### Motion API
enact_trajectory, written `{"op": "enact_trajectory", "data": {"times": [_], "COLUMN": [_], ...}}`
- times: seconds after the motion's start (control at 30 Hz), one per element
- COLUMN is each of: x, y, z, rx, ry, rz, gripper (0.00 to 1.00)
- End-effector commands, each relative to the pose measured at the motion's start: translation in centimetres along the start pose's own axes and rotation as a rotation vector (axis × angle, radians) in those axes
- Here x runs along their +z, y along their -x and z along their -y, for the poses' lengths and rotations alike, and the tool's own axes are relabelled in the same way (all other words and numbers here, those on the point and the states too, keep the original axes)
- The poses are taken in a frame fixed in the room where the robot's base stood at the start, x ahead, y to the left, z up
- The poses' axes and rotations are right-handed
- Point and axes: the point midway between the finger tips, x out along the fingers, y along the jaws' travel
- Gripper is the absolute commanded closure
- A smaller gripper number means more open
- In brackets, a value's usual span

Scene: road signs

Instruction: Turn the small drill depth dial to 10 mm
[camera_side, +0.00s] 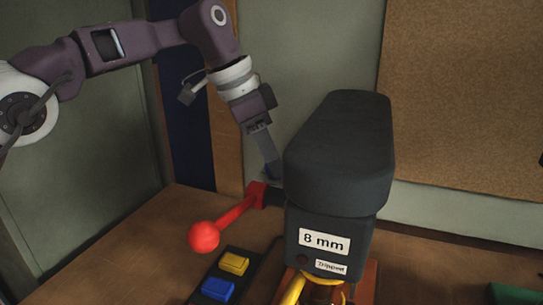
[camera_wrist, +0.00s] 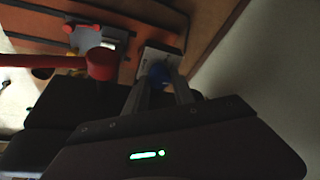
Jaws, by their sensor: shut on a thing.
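The drill (camera_side: 340,150) stands upright with a dark grey head. A white label (camera_side: 324,242) on its front reads "8 mm", and a smaller label (camera_side: 331,267) below reads "Tripped". My gripper (camera_side: 272,170) points down beside the left rear of the drill head. The dial's markings cannot be read in either view.
A red lever with a ball end (camera_side: 204,236) sticks out left of the drill, close to my gripper; its red hub (camera_wrist: 101,64) shows in the wrist view. Yellow (camera_side: 234,263) and blue (camera_side: 218,289) buttons sit on a dark panel. The table's left side is clear.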

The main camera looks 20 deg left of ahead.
Motion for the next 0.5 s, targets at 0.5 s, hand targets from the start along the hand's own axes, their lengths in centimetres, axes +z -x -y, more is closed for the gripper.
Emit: {"op": "enact_trajectory", "data": {"times": [0.5], "x": [0.02], "y": [-0.09], "z": [0.26], "rx": [0.099], "ry": [-0.244], "rz": [0.001], "gripper": [1.00]}}
